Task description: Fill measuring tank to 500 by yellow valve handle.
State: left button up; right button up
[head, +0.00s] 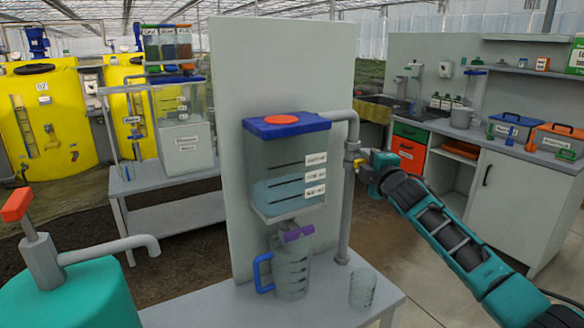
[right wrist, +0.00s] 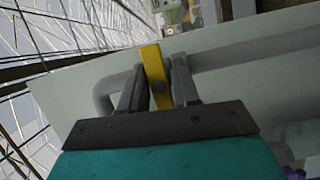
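The measuring tank (head: 288,155) is a clear box with a blue lid and red cap, fixed to a grey panel in the head view. Pale blue liquid fills its lower part, its surface near the middle of three dark marks; the labels are too small to read surely. The yellow valve handle (right wrist: 153,62) is on the grey pipe right of the tank. My right gripper (right wrist: 160,85) has a finger on each side of the handle and looks closed on it. In the head view the right gripper (head: 366,165) partly hides the valve. My left gripper is not in view.
A purple handle (head: 297,233) is under the tank, above a clear jug (head: 292,268) with a blue handle. A clear beaker (head: 363,288) stands right of it on the grey bench (head: 230,308). A teal container with a red-handled pump (head: 42,260) is at front left.

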jog(key=o, duration=0.3)
jog(key=shift+o, duration=0.2)
jog(key=s+d+p, duration=0.2)
jog(key=s+d, duration=0.1)
jog(key=s, duration=0.3)
jog(key=shift+d, duration=0.25)
dwell(0.6)
